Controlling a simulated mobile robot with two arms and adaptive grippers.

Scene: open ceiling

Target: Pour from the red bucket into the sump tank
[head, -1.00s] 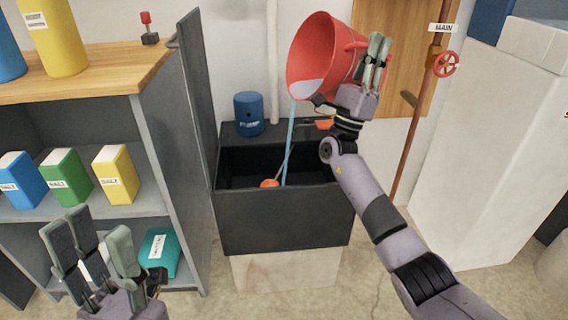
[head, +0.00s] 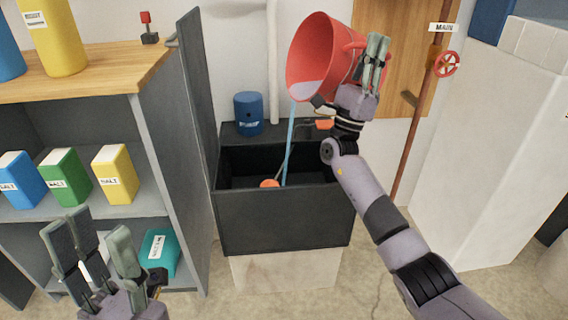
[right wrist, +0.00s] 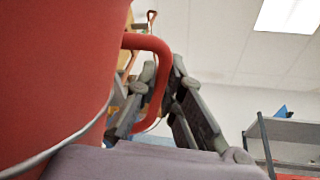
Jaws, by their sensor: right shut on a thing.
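The red bucket (head: 318,62) is tipped on its side above the black sump tank (head: 282,220), its mouth facing left and down. Pale liquid lies at its lower rim, and a thin blue stream (head: 290,135) falls from there into the open tank. My right gripper (head: 376,62) is shut on the bucket's handle at its right side. In the right wrist view the red bucket (right wrist: 50,70) fills the left, with the fingers (right wrist: 165,100) around the red handle. My left gripper (head: 92,245) is open and empty at the lower left, in front of the shelf.
A blue pump (head: 249,114) stands on the tank's back ledge, and an orange float (head: 270,184) shows inside the tank. A grey shelf (head: 170,150) with several cartons stands left. A copper pipe with a red valve wheel (head: 446,64) and a white block (head: 490,150) are right.

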